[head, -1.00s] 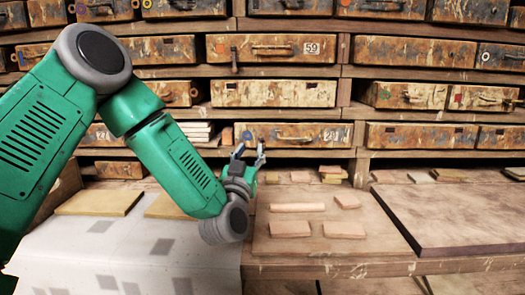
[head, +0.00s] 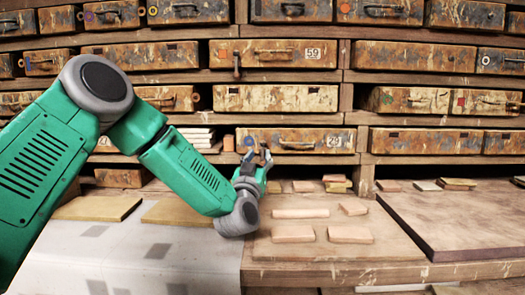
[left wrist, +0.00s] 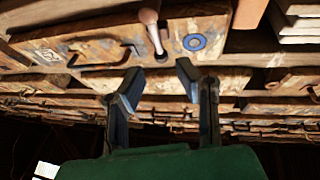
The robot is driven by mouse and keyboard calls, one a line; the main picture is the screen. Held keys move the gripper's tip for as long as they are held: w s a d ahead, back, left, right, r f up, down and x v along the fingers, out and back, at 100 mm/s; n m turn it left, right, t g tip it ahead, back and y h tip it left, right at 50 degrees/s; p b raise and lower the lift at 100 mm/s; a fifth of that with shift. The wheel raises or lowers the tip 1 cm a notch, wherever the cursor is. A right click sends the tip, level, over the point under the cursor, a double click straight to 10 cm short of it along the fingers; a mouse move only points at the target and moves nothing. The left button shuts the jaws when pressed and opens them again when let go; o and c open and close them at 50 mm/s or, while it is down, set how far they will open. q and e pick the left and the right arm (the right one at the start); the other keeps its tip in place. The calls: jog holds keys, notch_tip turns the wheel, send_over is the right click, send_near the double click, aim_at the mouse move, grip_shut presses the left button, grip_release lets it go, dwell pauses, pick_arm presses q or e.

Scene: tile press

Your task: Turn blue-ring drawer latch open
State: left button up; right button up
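The rusty drawer marked 29 (head: 318,134) bears a blue ring (head: 249,141) near its left end. In the left wrist view, which is turned upside down, the blue ring (left wrist: 194,43) sits beside a latch with a pale, peg-like handle (left wrist: 149,17). My left gripper (head: 259,156) is in front of this drawer's left part, below the ring. In the left wrist view, its two fingers (left wrist: 158,84) are apart and empty, with the latch beyond the gap. I cannot tell whether they touch it. The latch is hidden in the head view. My right gripper is not in view.
Drawer 59 (head: 285,47), with its own dark latch (head: 237,66), stands higher up. Several tiles (head: 300,212) lie on a board in front, beside a larger wooden slab (head: 470,215). Pale tiles are stacked left of drawer 29.

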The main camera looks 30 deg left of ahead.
aim_at(262, 146)
pick_arm(q)
jog(key=shift+x, duration=2.3)
jog(key=shift+a, duration=0.1)
grip_shut()
